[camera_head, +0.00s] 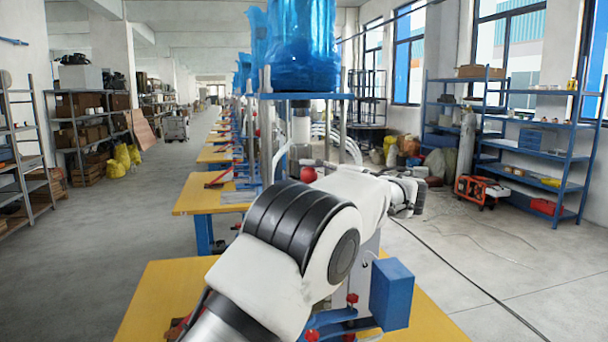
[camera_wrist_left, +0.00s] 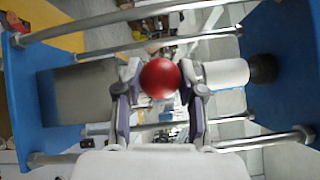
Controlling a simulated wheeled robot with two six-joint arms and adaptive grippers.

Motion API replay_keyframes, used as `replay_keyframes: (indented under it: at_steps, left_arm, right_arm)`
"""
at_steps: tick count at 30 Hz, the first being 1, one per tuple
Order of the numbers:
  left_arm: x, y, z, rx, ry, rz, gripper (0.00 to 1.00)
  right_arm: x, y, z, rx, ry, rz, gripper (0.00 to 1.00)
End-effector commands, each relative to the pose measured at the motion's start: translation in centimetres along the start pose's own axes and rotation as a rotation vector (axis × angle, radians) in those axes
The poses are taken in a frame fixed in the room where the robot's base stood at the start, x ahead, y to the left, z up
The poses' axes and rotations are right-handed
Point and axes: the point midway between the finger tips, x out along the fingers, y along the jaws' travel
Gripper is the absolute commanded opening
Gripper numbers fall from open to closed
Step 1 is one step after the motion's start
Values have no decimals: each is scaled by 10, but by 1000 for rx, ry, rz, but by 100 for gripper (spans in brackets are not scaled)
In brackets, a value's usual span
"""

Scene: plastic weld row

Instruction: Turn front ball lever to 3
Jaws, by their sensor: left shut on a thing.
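The red ball (camera_head: 308,174) of the front lever shows in the head view just left of my left arm's wrist, below the blue-topped machine. In the left wrist view the same red ball (camera_wrist_left: 160,78) sits between the two fingers of my left gripper (camera_wrist_left: 160,88), which is shut on it. The lever's rod and any numbered marks are hidden or too small to read. My left arm covers much of the front machine in the head view. My right gripper is not in view.
The machine's blue plates (camera_wrist_left: 285,75) and metal posts (camera_wrist_left: 85,27) stand close around my left gripper. A blue box (camera_head: 391,294) and yellow table (camera_head: 160,300) are in front. Shelves (camera_head: 535,140) stand at the right, with open floor (camera_head: 130,220) at the left.

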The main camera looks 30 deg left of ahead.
Motion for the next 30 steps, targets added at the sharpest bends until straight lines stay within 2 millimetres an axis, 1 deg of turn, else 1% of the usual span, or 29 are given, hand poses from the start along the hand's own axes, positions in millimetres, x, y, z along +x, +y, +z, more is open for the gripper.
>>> replay_keyframes:
  at_steps: [10,11,12,13,23,26,29,30]
  left_arm:
    - [-1,-1,0,-1,0,-1,0]
    - [0,-1,0,-1,0,-1,46]
    - [0,-1,0,-1,0,-1,60]
    - [0,-1,0,-1,0,-1,65]
    - [-3,0,0,-1,0,-1,65]
    - [-15,-1,0,-1,1,-2,65]
    - [-36,-1,-1,-1,2,-3,65]
    - [-47,-1,-1,-2,2,-3,65]
  right_arm:
    - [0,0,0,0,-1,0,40]
    - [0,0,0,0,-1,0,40]
    - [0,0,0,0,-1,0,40]
    - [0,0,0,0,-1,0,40]
    - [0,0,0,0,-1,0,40]
    - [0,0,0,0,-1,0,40]
    - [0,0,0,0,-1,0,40]
    - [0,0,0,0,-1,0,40]
